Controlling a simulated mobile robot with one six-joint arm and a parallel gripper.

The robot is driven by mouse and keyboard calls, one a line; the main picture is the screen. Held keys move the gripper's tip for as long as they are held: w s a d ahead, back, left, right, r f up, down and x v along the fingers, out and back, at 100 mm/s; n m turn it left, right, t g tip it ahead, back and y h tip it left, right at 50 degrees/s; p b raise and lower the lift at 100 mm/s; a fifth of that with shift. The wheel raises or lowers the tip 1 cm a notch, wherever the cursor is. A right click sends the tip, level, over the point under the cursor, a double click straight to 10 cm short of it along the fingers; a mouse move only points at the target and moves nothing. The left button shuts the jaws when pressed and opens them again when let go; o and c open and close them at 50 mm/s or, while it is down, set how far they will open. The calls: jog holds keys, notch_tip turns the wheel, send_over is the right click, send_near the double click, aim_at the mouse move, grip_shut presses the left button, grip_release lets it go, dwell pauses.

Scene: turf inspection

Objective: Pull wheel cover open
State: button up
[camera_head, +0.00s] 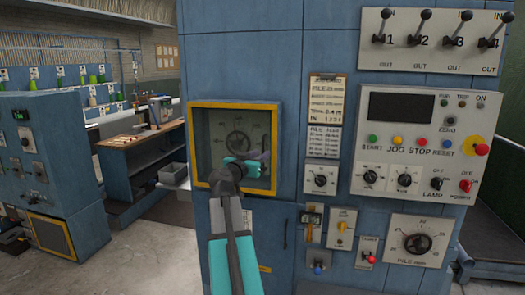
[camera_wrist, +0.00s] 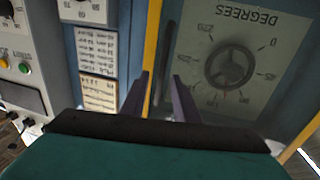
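The wheel cover is a clear pane in a yellow frame (camera_head: 235,104) on the blue machine front. It looks shut. A round dark wheel (camera_head: 238,143) with a dial shows behind the pane; the wrist view shows the wheel (camera_wrist: 230,66) under the word DEGREES. A dark upright bar, seemingly the cover's handle (camera_wrist: 169,48), stands just inside the yellow frame edge (camera_wrist: 152,35). My gripper (camera_wrist: 160,78) is open, its two fingers apart and pointing at the bar's lower end. Whether they touch it I cannot tell. In the head view my gripper (camera_head: 264,158) hides the cover's lower right.
Right of the cover are paper notes (camera_head: 327,100), a knob (camera_head: 320,180) and a control panel (camera_head: 410,130) with buttons. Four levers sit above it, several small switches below. A workbench (camera_head: 140,140) and blue cabinet (camera_head: 45,160) stand left, with open floor between.

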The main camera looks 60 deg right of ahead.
aim_at(263, 152)
jog(key=shift+w+d+p, duration=0.2)
jog(key=shift+d+p, duration=0.3)
jog(key=shift+d, duration=1.25)
